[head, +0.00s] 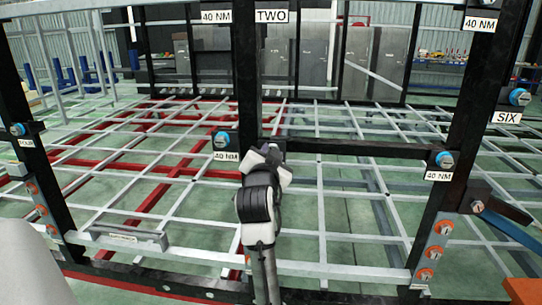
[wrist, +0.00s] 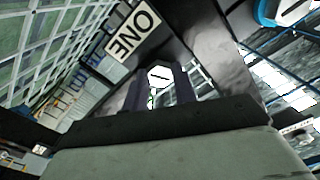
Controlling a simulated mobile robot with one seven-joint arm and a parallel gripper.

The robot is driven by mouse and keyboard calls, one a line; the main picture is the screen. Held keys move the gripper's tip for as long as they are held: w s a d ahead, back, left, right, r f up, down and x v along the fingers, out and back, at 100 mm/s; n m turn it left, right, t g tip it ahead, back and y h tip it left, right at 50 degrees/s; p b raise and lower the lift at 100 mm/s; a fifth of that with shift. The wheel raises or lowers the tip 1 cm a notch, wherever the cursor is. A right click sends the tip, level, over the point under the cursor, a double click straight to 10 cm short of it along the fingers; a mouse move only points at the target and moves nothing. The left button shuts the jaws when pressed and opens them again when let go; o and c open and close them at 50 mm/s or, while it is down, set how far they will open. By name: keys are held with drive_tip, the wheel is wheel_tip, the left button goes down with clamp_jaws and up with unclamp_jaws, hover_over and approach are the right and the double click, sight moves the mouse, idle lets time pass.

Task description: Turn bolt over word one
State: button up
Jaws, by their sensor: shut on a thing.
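My gripper (head: 272,150) is at the middle black post of the chassis in the head view. In the wrist view, my gripper (wrist: 160,91) has its two dark fingers on either side of a pale hexagonal bolt head (wrist: 159,75), shut on it. A white label with the word ONE (wrist: 133,34) is on the dark beam just above and left of that bolt, tilted in the picture. In the head view my gripper and wrist hide this bolt and its label.
Other blue-ringed bolts sit at the middle post (head: 221,139) and right post (head: 444,159), with 40 NM labels. A TWO label (head: 271,16) is above, a SIX label (head: 507,117) at right. Black posts and a horizontal beam (head: 350,147) surround my gripper.

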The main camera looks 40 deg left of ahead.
drive_tip(key=o, duration=1)
drive_tip(key=shift+d, duration=0.1)
drive_tip(key=b+v, duration=0.2)
drive_tip(key=v, duration=1.1)
drive_tip(key=shift+s+d+b, duration=0.25)
drive_tip(key=shift+s+b, duration=0.05)
drive_tip(key=shift+b, duration=0.05)
